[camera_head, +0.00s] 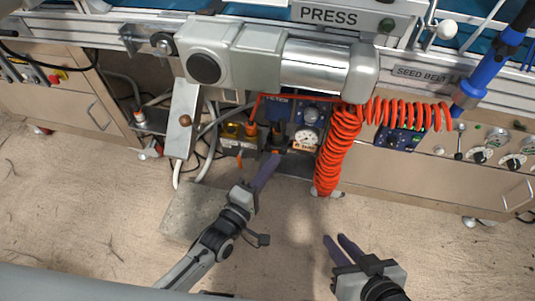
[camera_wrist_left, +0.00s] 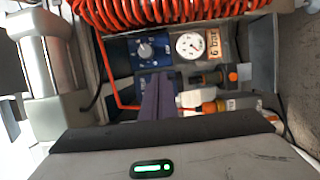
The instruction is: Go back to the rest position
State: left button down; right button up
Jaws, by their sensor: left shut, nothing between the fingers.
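My left gripper (camera_head: 272,160) is shut and empty, with its purple fingers together in front of the pneumatic panel under the press. In the left wrist view its closed fingers (camera_wrist_left: 157,88) point at the panel, just below a blue unit with a round knob (camera_wrist_left: 146,50). I cannot tell whether the fingertips touch anything there. My right gripper (camera_head: 335,238) is low at the bottom right of the head view, over the floor. Its two purple fingers are apart with nothing between them.
A pressure gauge (camera_head: 307,138) sits on the panel, marked 6 bar. A coiled orange hose (camera_head: 340,145) hangs to its right. A grey press cylinder (camera_head: 315,66) overhangs the panel. A concrete-like block (camera_head: 186,212) lies below the left arm. The floor between the arms is clear.

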pick_arm(q)
jog(key=shift+s+d, duration=0.3)
jog(key=shift+s, duration=0.5)
pick_arm(e)
jog(key=shift+s+r, duration=0.1)
jog(key=shift+s, duration=0.35)
